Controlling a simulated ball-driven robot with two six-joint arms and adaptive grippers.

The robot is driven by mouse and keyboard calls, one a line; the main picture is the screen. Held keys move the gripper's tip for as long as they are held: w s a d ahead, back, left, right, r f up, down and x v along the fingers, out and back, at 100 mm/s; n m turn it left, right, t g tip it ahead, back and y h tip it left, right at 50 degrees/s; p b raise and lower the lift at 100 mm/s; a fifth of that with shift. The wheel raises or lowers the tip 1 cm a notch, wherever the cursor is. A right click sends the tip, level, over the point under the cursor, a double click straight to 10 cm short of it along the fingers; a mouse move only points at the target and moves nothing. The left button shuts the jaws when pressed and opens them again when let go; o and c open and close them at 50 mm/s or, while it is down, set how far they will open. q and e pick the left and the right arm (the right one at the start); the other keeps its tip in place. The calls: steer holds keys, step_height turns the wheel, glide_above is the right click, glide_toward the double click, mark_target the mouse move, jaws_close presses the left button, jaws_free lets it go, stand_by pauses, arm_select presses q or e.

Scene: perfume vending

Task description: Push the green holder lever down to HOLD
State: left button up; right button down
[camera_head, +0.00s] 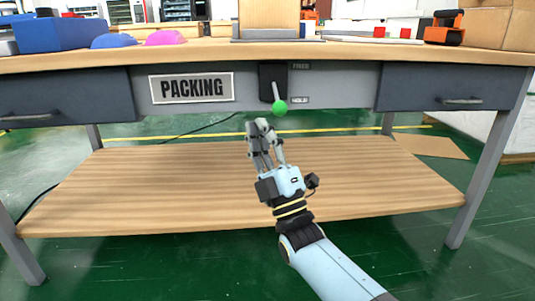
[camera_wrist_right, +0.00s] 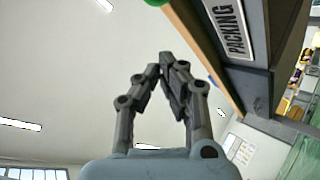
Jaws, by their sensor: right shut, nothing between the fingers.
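The green lever knob (camera_head: 280,107) is on a short pale rod in front of a black plate (camera_head: 272,82) on the table's front panel. The rod slants down and slightly right, and the knob sits beside and a little below the HOLD label (camera_head: 299,100). The FREE label (camera_head: 301,66) is above. My right gripper (camera_head: 260,125) is shut and empty, just below and left of the knob, with a small gap in the picture; depth is unclear. Its closed fingers also show in the right wrist view (camera_wrist_right: 168,62). My left gripper is out of view.
The PACKING sign (camera_head: 191,87) is left of the lever. Drawers (camera_head: 448,88) flank the panel. A wooden lower shelf (camera_head: 130,190) lies beneath. The tabletop holds a blue box (camera_head: 60,35), a pink dome (camera_head: 166,37) and an orange-black item (camera_head: 445,28).

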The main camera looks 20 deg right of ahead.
steer(key=shift+v, duration=2.6)
steer(key=shift+s+a+r, duration=0.1)
steer(key=shift+s+a, duration=0.1)
steer(key=shift+s, duration=0.05)
